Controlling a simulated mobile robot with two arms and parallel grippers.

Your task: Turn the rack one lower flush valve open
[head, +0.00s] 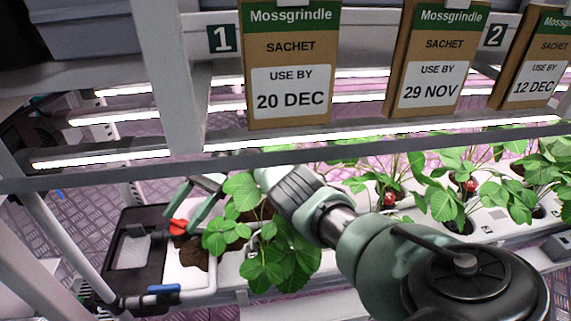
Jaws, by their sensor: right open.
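My right gripper (187,210) reaches in from the right under the rack's front rail, its green fingers spread apart. A small red piece (178,226) shows at the fingertips, above the white trough end; whether the fingers touch it I cannot tell. A blue handle (163,288) lies along the grey pipe at the trough's front left corner, below and in front of the gripper. I cannot tell which of these is the lower flush valve. The rack number plate "1" (222,38) is at the upper left. My left gripper is out of view.
Strawberry plants (280,255) with leaves hang close by my right wrist. A white trough (490,225) of plants runs right. A black box (140,240) stands left of the red piece. Hanging sachets (290,60), lit lamps and a grey rail (400,143) cross above.

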